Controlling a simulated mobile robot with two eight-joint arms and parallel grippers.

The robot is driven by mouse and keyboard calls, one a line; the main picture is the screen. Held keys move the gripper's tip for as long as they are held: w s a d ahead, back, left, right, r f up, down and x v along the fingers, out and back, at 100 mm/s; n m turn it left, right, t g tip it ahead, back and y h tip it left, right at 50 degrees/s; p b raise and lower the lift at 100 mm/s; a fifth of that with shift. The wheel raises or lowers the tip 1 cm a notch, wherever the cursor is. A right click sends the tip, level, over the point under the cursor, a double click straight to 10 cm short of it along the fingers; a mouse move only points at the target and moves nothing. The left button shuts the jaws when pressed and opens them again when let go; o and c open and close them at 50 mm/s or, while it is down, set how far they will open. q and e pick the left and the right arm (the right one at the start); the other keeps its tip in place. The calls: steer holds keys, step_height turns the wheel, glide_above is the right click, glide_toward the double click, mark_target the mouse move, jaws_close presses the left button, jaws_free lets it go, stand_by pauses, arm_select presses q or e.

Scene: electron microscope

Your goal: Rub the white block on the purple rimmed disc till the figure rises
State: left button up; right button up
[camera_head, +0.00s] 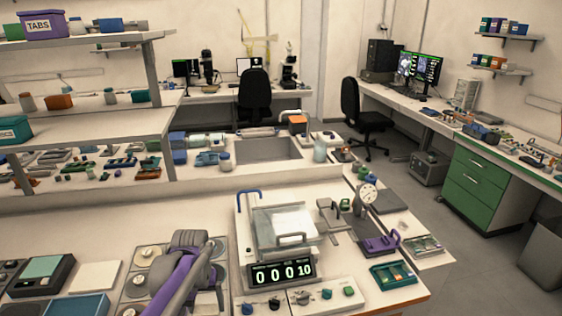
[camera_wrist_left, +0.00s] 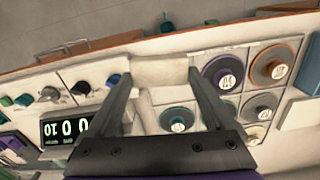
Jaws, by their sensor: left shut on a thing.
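My left gripper (camera_head: 190,248) is over the panel of round discs at the front of the bench. In the left wrist view its two fingers (camera_wrist_left: 159,75) are shut on the white block (camera_wrist_left: 161,71), one finger at each end. Several discs with coloured rims lie beside and below the block, including a teal rimmed one (camera_wrist_left: 178,120) and an orange rimmed one (camera_wrist_left: 273,67). My right gripper is not in view.
A balance-like box with a clear lid (camera_head: 284,228) stands right of the gripper. A knob panel (camera_head: 300,300) lies in front of it. A dial gauge stand (camera_head: 367,193) and a green tray (camera_head: 393,275) are further right. Open bench lies behind the discs.

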arm_select(q)
steer(key=shift+m, duration=0.8)
steer(key=d, duration=0.2)
steer(key=w+d, duration=0.1)
steer(key=d, duration=0.1)
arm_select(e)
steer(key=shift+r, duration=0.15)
arm_select(q)
steer(key=shift+a, duration=0.2)
